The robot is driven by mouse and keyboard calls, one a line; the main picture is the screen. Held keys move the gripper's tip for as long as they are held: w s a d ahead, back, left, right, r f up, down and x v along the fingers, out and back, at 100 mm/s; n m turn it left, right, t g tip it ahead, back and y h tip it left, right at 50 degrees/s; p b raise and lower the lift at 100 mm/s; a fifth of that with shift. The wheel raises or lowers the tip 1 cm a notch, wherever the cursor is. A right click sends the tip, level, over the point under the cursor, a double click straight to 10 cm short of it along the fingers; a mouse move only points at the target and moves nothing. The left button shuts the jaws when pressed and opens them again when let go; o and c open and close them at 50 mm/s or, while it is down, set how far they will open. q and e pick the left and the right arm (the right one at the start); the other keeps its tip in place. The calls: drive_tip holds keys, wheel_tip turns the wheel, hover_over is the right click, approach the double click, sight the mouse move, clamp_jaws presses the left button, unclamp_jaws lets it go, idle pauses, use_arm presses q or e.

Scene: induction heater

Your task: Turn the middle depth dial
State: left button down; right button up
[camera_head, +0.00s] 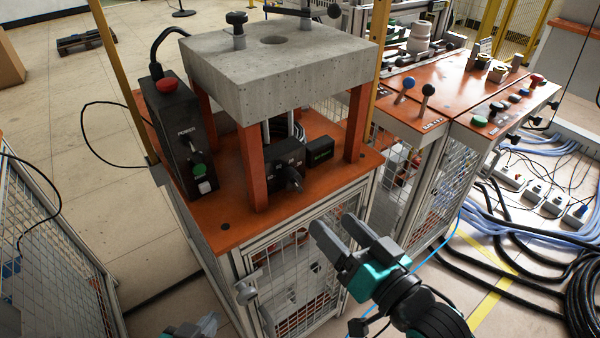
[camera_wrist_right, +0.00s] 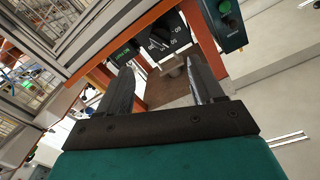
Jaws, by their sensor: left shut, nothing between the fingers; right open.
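The depth dial (camera_head: 292,180) is a dark knob on the front of a small black box (camera_head: 277,160) under the concrete slab, between the orange legs. In the right wrist view the box (camera_wrist_right: 163,38) shows white scale marks, and the grey knob (camera_wrist_right: 172,66) lies beyond and between my fingertips. My right gripper (camera_head: 334,236) is open and empty, in front of the orange table and to the lower right of the dial, apart from it. My left gripper (camera_head: 205,325) is shut and empty at the bottom edge, mostly cut off.
A small box with a green display (camera_head: 320,151) sits right of the dial box. A black power box (camera_head: 180,135) with a red button stands left. The concrete slab (camera_head: 280,60) overhangs the dial. An orange leg (camera_head: 254,170) stands close to its left. Cables cover the floor at right.

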sight(298, 187)
use_arm(q)
drive_tip(key=shift+w+d+f+b, duration=0.1)
drive_tip(key=shift+d+f+b, duration=0.1)
drive_tip(key=shift+b, duration=0.4)
use_arm(e)
drive_tip(key=x, duration=1.2)
drive_tip(key=shift+w+a+r, duration=0.1)
drive_tip(key=shift+w+a, duration=0.05)
drive_tip(key=shift+w, duration=0.05)
drive_tip(key=shift+c, duration=0.3)
drive_tip(key=c, duration=0.9)
drive_tip(key=shift+c, duration=0.3)
use_arm(q)
drive_tip(key=shift+r, duration=0.1)
